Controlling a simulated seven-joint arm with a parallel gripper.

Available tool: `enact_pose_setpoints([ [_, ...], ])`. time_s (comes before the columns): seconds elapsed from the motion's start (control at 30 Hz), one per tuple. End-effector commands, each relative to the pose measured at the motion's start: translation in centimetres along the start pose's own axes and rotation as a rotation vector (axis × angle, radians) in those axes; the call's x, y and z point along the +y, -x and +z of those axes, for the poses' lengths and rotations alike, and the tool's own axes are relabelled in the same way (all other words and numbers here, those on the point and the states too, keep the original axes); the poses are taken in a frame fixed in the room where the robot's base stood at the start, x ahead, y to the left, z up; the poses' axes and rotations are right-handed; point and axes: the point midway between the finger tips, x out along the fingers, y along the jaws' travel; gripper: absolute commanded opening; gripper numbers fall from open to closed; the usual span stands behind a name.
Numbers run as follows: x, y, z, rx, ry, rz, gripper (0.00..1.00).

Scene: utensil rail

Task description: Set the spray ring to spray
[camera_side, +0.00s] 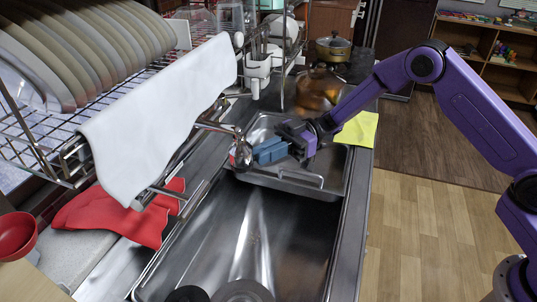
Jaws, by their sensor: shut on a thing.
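The faucet (212,127) is chrome and reaches out over the sink from the left. Its spray head with the spray ring (241,154) is at the spout's end. My gripper (258,153) comes in from the right on the purple arm, with its blue fingers at the spray head. The fingers are shut on the ring, which they partly hide. The ring's setting is too small to read. Water or a bright streak (255,235) shows in the basin below, and I cannot tell which.
The steel sink (305,235) lies below, with a tray (330,180) across its far part. A dish rack (30,135) with plates and a white towel (160,115) stands at left. A red cloth (120,215) and a yellow cloth (358,130) lie on the counter.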

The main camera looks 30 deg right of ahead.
Motion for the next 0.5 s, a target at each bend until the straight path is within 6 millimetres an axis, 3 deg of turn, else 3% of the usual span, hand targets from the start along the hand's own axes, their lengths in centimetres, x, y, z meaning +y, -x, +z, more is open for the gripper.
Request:
enact_pose_setpoints([
  [0.5, 0.62, -0.17, -0.06, 0.002, 0.001, -0.112, 0.00],
])
